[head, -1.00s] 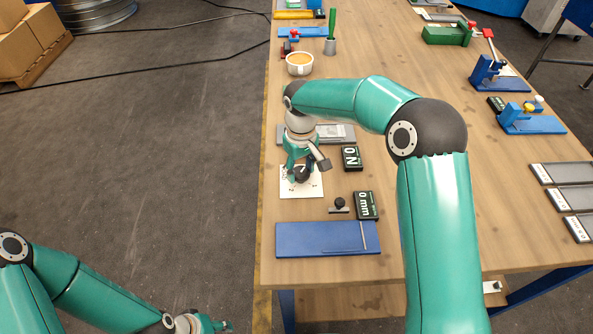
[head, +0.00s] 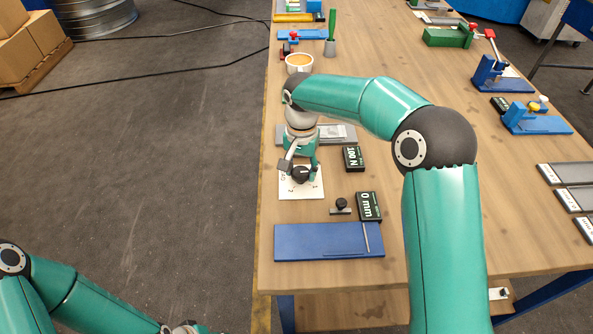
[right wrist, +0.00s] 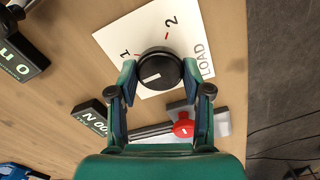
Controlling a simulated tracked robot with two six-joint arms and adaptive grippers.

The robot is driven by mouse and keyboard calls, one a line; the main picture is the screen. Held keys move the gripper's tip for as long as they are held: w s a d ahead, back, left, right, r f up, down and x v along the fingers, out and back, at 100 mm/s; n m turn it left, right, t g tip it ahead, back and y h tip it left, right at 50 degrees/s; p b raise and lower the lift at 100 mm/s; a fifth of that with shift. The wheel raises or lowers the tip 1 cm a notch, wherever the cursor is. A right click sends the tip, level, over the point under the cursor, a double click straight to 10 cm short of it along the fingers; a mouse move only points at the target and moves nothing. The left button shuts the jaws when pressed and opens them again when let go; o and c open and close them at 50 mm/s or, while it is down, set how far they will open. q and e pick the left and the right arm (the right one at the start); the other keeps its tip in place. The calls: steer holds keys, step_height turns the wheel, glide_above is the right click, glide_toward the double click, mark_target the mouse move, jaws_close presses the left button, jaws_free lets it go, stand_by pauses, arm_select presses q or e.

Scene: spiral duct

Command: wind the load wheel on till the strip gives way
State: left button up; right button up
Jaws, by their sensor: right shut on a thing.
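The load wheel is a black knob (right wrist: 158,72) with a white mark, on a white card (right wrist: 192,40) printed LOAD, 1 and 2. The card (head: 300,193) lies near the table's left edge. My right gripper (head: 300,174) points down and is shut on the wheel; its fingers sit on either side of it in the right wrist view (right wrist: 157,80). A grey test fixture (head: 345,134) with a red knob (right wrist: 183,127) stands beside the card; I cannot make out the strip. A black display (head: 353,158) reads 100 N. My left gripper (head: 186,328) is cut off at the bottom edge.
A second display (head: 368,205) reads 0 mm. A small black-knobbed piece (head: 341,205) and a blue plate (head: 320,241) lie in front. A cup (head: 299,62) stands behind. My right arm passes over the middle of the table (head: 400,70).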

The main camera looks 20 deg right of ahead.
mark_target(300, 171)
steer(key=m, duration=0.3)
steer(key=m+b, duration=0.1)
steer(key=m, duration=0.2)
steer(key=shift+w+a, duration=0.1)
steer(key=shift+a, duration=0.1)
steer(key=m, duration=0.3)
steer(key=m+b, duration=0.1)
steer(key=m, duration=0.1)
steer(key=shift+r+m, duration=0.2)
steer(key=shift+m, duration=0.2)
steer(key=o, duration=1.2)
steer(key=shift+a, duration=0.1)
steer(key=shift+c, duration=0.2)
steer(key=shift+f, duration=0.1)
step_height(300, 171, up, 12)
